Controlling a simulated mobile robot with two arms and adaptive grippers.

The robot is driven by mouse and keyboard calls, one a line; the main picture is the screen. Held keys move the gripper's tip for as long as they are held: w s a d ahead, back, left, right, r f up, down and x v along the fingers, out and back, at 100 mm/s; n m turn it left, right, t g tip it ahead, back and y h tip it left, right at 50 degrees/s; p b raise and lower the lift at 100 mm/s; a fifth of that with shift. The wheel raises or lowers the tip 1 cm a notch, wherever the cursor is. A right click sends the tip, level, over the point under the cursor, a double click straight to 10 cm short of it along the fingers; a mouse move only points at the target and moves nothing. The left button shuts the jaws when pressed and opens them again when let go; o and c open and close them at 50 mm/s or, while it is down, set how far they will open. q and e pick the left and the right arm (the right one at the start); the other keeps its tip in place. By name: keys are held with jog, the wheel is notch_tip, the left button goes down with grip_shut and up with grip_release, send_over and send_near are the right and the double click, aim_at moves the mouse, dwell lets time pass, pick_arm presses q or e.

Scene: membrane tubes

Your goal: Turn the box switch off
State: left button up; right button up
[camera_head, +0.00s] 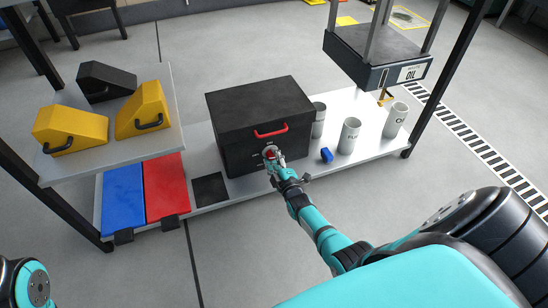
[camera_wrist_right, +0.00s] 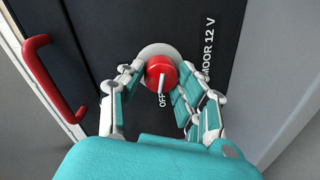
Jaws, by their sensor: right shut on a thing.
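The black box (camera_head: 260,120) stands on the low white shelf and has a red handle (camera_head: 270,130) on its front. Its red round switch knob (camera_wrist_right: 160,70) sits on a light grey round base, which also shows in the head view. A white line on the knob points towards the word OFF in the right wrist view. My right gripper (camera_wrist_right: 158,85) is at the box front with its fingers on either side of the knob, shut on it. Of my left arm only a teal and black part shows at the bottom left; its gripper is not in view.
White cans (camera_head: 349,136) and a small blue object (camera_head: 326,155) stand right of the box. Blue and red mats (camera_head: 165,187) lie below. An OIL unit (camera_head: 378,55) hangs at upper right.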

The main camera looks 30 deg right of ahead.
jog(key=shift+a+n, duration=0.1)
jog(key=shift+n, duration=1)
jog(key=o, duration=1.1)
jog(key=shift+o, duration=0.2)
jog(key=shift+s, duration=0.1)
jog(key=v, duration=1.1)
jog(key=shift+s+a, duration=0.25)
jog(key=shift+s, duration=0.1)
